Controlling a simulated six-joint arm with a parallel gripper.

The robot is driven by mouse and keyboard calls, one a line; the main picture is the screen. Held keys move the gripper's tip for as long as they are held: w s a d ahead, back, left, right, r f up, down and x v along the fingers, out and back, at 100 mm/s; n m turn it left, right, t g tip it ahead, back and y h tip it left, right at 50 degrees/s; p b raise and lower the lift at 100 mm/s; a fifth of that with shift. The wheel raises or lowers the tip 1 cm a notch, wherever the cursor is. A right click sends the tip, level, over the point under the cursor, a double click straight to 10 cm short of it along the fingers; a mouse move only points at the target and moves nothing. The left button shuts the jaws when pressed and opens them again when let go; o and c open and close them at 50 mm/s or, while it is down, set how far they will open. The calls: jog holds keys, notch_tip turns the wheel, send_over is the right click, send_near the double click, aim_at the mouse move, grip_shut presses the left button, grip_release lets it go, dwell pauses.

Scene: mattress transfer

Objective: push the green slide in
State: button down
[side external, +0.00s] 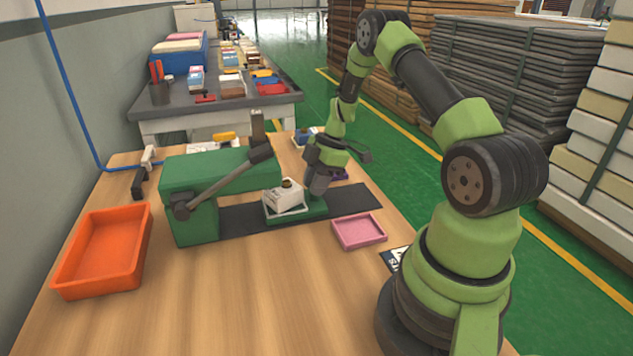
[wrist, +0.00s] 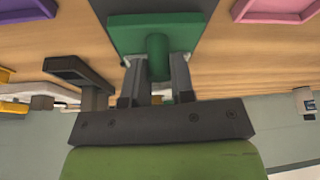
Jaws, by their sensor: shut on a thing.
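The green slide (side external: 312,212) is a flat plate on a dark strip, outside the green press-like machine (side external: 190,177) and to the right of its body. A white block with a dark knob on top (side external: 284,198) sits on the slide. My gripper (side external: 318,192) is low at the slide's right end. In the wrist view the slide (wrist: 125,35) is at the top, and its round green handle (wrist: 157,60) lies between the two fingers of my gripper (wrist: 157,75). The gripper is shut on this handle. In the side view my gripper hides the handle.
The dark strip (side external: 240,217) runs under the slide along the wooden table. A pink tray (side external: 359,232) lies in front of the slide, right. An orange bin (side external: 104,252) stands at the left. A purple tray (wrist: 25,10) shows in the wrist view.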

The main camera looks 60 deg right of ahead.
aim_at(296, 185)
jog(key=shift+w+a, duration=1.6)
jog(key=shift+w, duration=0.05)
jog(key=c, duration=1)
grip_release()
jog(key=v, duration=1)
jog(key=shift+s, duration=0.1)
